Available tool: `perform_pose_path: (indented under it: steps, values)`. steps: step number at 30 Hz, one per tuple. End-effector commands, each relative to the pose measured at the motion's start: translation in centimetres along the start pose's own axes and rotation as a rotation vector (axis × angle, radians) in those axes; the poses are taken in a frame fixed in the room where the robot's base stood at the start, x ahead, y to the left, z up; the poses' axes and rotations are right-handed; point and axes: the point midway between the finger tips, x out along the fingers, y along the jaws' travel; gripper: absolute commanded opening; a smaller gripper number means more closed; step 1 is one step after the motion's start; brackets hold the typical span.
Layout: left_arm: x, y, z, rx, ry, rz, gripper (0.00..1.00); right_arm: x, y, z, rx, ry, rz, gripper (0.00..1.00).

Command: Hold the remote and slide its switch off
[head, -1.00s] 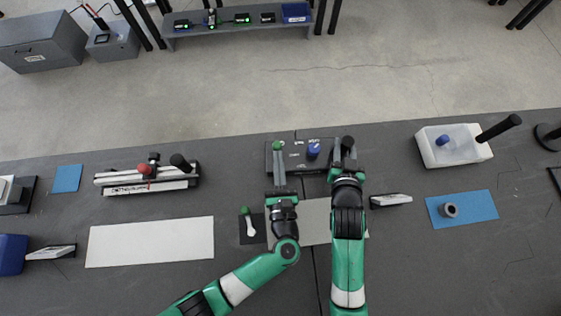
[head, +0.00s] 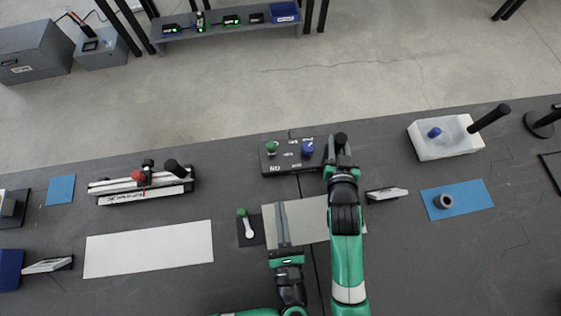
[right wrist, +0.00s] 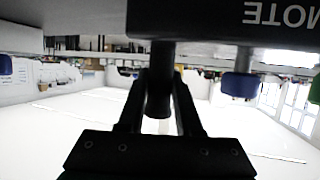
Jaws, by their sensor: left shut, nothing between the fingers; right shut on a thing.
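The remote (head: 286,168), a dark box with white markings, lies at the back middle of the table in the head view. It carries a green knob (head: 271,147) at its left and a blue knob (head: 308,147) to the right. My right gripper (head: 340,158) is shut on the black post (head: 341,138) at the remote's right end. In the right wrist view the post (right wrist: 160,95) sits between the fingers, beside the remote's lettered body (right wrist: 200,18). My left gripper (head: 280,204) is shut and empty, in front of the remote and apart from it.
A small green-topped lever (head: 247,227) stands left of my left gripper. A white card on a stand (head: 386,194) is right of my right arm. A red-knobbed slider device (head: 140,185) lies further left.

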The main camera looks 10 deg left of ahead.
Motion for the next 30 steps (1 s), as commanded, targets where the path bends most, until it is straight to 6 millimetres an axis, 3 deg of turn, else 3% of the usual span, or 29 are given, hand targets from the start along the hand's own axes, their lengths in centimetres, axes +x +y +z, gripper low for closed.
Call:
perform_pose_path:
  steps: [5,6,12,18,24,30]
  values:
    - [0.03,-0.01,-0.03,0.000,0.000,0.000,0.00,0.02,0.02,0.37,0.000,-0.008,0.001,0.00]
    - [0.04,-0.01,-0.03,0.000,0.000,0.000,0.00,0.02,0.02,0.37,0.000,-0.008,0.001,0.35]
    - [0.05,-0.02,-0.02,0.000,0.000,0.000,0.00,0.01,0.01,0.20,0.000,-0.004,0.000,0.69]
    - [0.05,-0.02,-0.01,0.000,0.000,0.000,0.00,0.01,0.00,0.09,0.000,-0.002,0.000,0.69]
    - [0.05,-0.02,0.00,0.000,0.000,0.000,0.00,0.00,0.00,0.04,0.000,-0.001,0.000,1.00]
    - [0.05,-0.02,0.04,0.000,0.000,0.000,0.00,-0.04,0.00,0.02,0.000,-0.001,0.000,1.00]
